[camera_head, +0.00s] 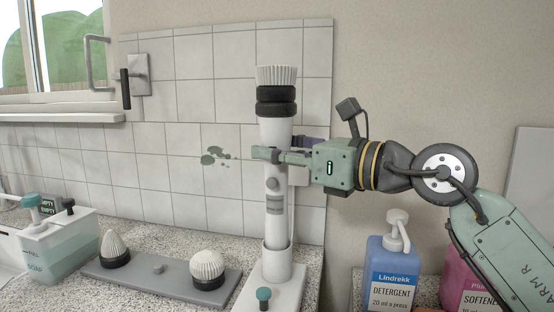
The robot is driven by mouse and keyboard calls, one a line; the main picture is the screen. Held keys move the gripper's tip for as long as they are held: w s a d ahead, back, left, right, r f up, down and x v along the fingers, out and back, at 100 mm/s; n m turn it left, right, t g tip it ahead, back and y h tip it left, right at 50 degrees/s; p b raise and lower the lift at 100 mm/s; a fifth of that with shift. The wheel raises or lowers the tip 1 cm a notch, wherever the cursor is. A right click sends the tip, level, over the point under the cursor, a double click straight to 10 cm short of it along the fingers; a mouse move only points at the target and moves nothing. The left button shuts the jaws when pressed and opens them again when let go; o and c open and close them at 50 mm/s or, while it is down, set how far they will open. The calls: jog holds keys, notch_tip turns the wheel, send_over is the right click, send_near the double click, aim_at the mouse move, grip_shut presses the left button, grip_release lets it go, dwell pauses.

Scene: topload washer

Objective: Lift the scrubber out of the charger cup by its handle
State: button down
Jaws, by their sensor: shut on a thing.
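The scrubber (275,198) is a white upright tool with black rings and a white bristle head at its top. It stands in the middle of the head camera view. Its lower end is inside the white charger cup (277,264), whose rim surrounds the handle. My gripper (268,154) comes in from the right and is shut on the scrubber's handle, below the black rings. The scrubber's bottom end is hidden by the cup wall.
A grey tray (160,283) with two spare brush heads (207,268) lies left of the cup. A soap dispenser (58,240) stands further left. A blue detergent bottle (391,262) and a pink softener bottle (462,280) stand right. A tiled wall (190,190) is close behind.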

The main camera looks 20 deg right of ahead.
notch_tip(320, 180, up, 15)
jog(key=p, duration=0.8)
jog(key=shift+p, duration=0.35)
jog(key=shift+r, duration=0.1)
